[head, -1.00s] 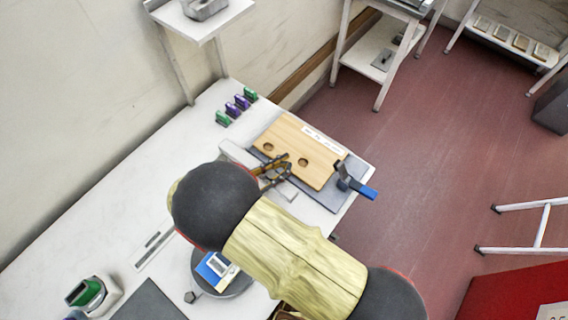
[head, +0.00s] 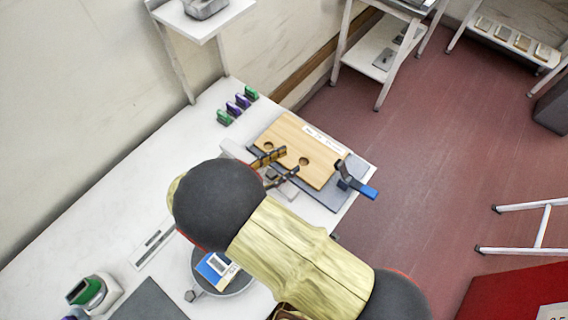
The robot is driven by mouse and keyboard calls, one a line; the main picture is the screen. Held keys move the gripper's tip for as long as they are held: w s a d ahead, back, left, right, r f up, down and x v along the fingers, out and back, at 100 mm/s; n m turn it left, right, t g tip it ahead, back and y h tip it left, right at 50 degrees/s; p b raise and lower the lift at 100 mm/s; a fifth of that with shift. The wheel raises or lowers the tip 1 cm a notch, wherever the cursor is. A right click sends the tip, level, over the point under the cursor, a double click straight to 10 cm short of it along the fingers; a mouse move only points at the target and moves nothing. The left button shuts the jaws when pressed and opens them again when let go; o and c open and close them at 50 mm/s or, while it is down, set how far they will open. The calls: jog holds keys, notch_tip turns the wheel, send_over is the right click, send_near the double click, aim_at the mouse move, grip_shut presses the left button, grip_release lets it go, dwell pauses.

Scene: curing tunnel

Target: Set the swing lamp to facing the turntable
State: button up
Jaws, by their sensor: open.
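The turntable (head: 240,283) is a grey disc on the white bench, partly covered by my arm. A blue and white card-like piece (head: 216,268) lies on it. My gripper (head: 278,168) is open, its two dark fingers apart, over the near left edge of a wooden board. A pale grey block-like part (head: 232,150) shows beside the fingers, and a small grey piece (head: 287,188) lies just below them. I cannot tell whether either belongs to the swing lamp. No lamp head is clearly seen; my arm hides the middle of the bench.
The wooden board (head: 318,148) with two round holes lies on a grey plate, with a blue-handled clamp (head: 357,182) at its right. A green and white device (head: 92,292) stands at lower left.

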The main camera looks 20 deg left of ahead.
notch_tip(320, 180, up, 9)
jog(key=shift+f, duration=0.2)
dwell(0.6)
